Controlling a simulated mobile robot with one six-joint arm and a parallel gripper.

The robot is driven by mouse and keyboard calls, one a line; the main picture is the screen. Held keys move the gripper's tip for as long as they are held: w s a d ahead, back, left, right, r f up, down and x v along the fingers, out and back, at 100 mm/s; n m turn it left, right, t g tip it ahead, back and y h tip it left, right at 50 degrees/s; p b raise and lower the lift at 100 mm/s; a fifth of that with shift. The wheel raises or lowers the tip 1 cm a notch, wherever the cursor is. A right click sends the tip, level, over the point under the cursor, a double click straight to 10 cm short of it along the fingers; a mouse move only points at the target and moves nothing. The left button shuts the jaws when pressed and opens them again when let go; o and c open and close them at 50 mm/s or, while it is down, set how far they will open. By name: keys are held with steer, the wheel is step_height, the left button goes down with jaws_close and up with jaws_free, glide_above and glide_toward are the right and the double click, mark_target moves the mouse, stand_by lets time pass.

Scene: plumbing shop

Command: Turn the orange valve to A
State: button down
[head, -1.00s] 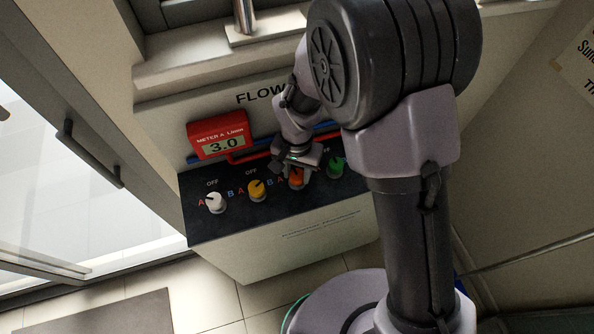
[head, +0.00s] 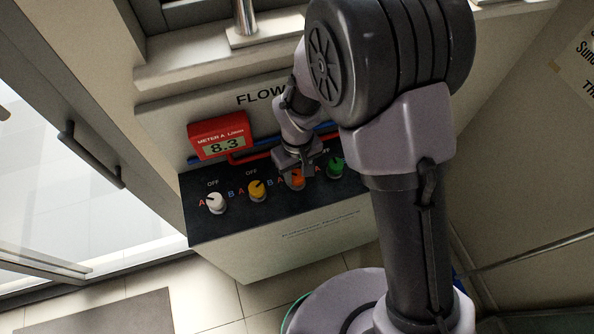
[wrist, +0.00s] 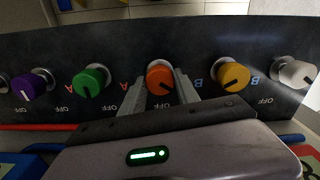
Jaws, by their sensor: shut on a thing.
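The orange valve (head: 297,182) is a round knob on the dark panel (head: 225,225), between the yellow and green valves. My gripper (head: 291,170) is at it from above and hides part of it in the head view. In the wrist view the orange valve (wrist: 159,76) sits between the two fingers, which are shut on its sides. A dark pointer mark on the knob slants to the lower right in that view. The fingers cover part of the panel beside the knob, so its own A and B letters are hard to make out.
The red meter A (head: 221,137) above the panel reads 8.3. White (head: 216,203), yellow (head: 256,190) and green (head: 336,166) valves stand close on both sides. A purple valve (wrist: 27,88) shows in the wrist view. A wall ledge (head: 200,75) runs above.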

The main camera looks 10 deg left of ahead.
mark_target(297, 175)
steer(key=shift+n, duration=0.6)
steer(key=c, duration=0.9)
jaws_free()
step_height(297, 175, up, 18)
steer(key=p, duration=0.4)
steer(key=shift+f, duration=0.25)
